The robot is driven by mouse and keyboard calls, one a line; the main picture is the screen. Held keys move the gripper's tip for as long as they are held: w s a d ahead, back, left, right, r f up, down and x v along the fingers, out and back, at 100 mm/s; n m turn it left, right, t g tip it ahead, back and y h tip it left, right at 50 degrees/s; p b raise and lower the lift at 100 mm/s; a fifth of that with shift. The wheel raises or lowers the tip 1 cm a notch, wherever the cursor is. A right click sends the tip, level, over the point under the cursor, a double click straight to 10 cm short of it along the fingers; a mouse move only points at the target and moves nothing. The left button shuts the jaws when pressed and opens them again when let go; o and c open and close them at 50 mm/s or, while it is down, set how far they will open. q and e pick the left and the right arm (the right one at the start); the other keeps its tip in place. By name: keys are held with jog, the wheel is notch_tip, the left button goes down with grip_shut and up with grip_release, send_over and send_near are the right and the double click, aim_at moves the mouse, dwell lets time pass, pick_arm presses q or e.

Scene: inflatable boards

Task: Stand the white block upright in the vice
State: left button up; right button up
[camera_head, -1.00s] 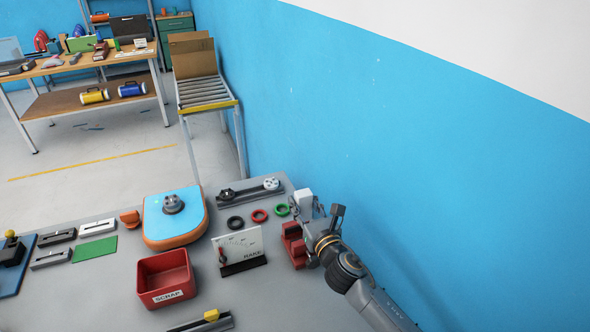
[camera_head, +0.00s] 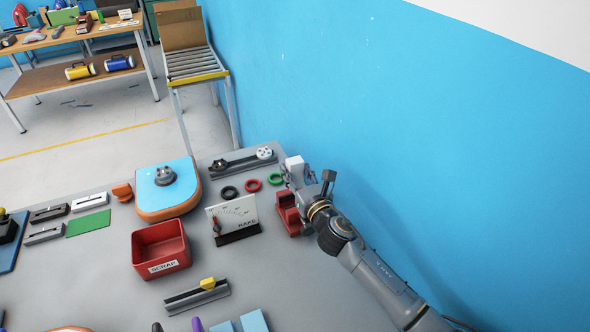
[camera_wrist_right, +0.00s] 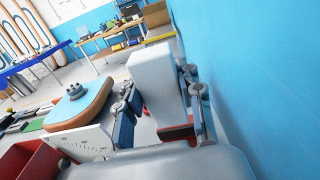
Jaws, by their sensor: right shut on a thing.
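The white block (camera_head: 294,164) is held in my right gripper (camera_head: 302,178), just behind and above the red vice (camera_head: 288,214) on the grey bench. In the right wrist view the white block (camera_wrist_right: 158,85) looks tall and slightly tilted. The fingers of my right gripper (camera_wrist_right: 160,100) press on its two sides. A part of the red vice (camera_wrist_right: 178,134) shows below the block, and the block hides the rest. I cannot tell whether the block touches the vice. My left gripper is not in view.
A white gauge board marked RAKE (camera_head: 233,216) stands just left of the vice. Black, red and green rings (camera_head: 253,185) lie behind it. A red SCRAP bin (camera_head: 160,249) is further left. The blue wall (camera_head: 400,130) is close on the right.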

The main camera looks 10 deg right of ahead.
aim_at(295, 183)
jog(key=shift+f+b, duration=1.25)
jog(key=shift+f, duration=0.55)
jog(key=shift+f+b, duration=1.8)
jog(key=shift+f, duration=0.35)
jog(key=shift+r, duration=0.1)
jog(key=shift+r+p, duration=1.65)
jog(key=shift+p, duration=0.2)
dwell(0.9)
jog(key=shift+f+b, duration=1)
jog(key=shift+f, duration=0.2)
